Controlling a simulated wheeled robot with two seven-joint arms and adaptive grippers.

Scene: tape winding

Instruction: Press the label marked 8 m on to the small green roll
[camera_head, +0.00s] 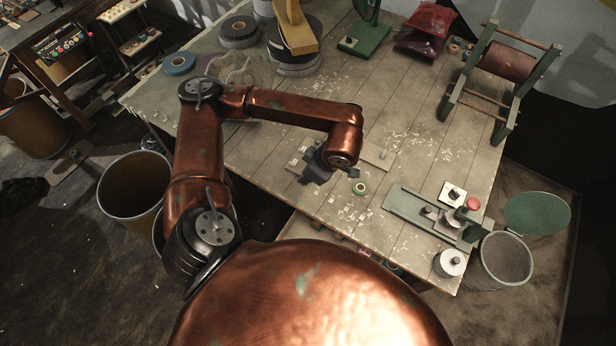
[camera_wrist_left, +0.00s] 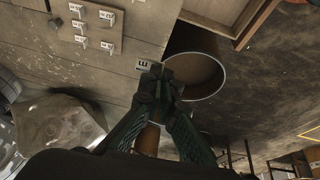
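The small green roll (camera_head: 360,188) lies flat on the table, a little to the right of my left gripper (camera_head: 314,172) in the head view. In the left wrist view my left gripper (camera_wrist_left: 158,80) has its fingertips together. A white label (camera_wrist_left: 143,65) with a dark letter like a sideways m sticks out at the tips and appears pinched there. The fingers hide the rest of its marking. My right gripper is not in view.
A green fixture (camera_head: 415,207) with a red knob stands right of the roll. A frame with a drum (camera_head: 508,62) and larger rolls (camera_head: 239,31) stand at the back. A bin (camera_head: 135,186) is left of the table. The table's middle is mostly clear.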

